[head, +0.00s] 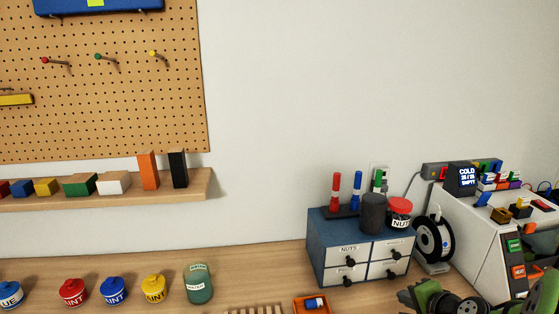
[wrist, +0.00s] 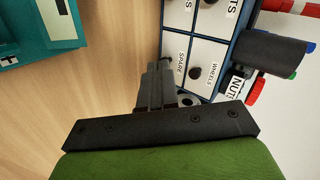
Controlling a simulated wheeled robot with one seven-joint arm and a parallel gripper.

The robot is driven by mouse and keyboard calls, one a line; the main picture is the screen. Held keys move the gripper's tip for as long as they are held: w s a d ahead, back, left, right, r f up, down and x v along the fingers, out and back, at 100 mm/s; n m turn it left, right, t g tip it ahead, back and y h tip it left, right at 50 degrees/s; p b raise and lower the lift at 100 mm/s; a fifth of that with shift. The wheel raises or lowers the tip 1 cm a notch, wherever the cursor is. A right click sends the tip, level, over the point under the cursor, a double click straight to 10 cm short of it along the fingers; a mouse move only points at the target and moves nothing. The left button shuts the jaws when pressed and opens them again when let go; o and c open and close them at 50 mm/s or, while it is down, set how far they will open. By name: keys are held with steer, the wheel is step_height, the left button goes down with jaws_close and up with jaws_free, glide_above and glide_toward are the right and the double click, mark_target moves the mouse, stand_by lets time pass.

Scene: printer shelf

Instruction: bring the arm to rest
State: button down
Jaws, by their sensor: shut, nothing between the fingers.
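In the wrist view my gripper (wrist: 158,72) points away from the camera with its dark fingers together and nothing between them. Its tips show over the wooden bench (wrist: 115,60), beside the blue drawer cabinet (wrist: 238,50). In the head view, green and black parts of my arm show at the bottom right, in front of the white machine; the fingertips cannot be made out there.
The drawer cabinet (head: 318,250) carries markers, a dark cylinder (head: 373,213) and a red-lidded jar (head: 399,213). A spool (head: 433,240) and a white machine (head: 470,225) stand to its right. Several pots line the bench at left; an orange tray (head: 312,306) lies in front.

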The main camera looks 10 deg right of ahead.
steer(key=s+a+r+n+g+p, duration=0.1)
steer(key=s+a+r+n, duration=0.15)
steer(key=a, duration=0.35)
steer(key=s+a+r+n+g, duration=0.1)
steer(key=a+r+n+g, duration=0.1)
steer(key=a+r+n, duration=0.3)
steer(key=s+a+r+n, duration=0.2)
steer(key=s+a, duration=0.1)
steer(key=s, duration=0.3)
steer(key=s+a+r+n+g+p, duration=0.1)
steer(key=s+a+r+n, duration=0.1)
steer(key=s, duration=0.5)
steer(key=s+a+r+n+h+p, duration=0.1)
steer(key=s+a+r+n, duration=0.1)
steer(key=s, duration=0.4)
steer(key=shift+s+a+n+g, duration=0.2)
steer(key=shift+a+n+g, duration=0.35)
steer(key=shift+a, duration=0.55)
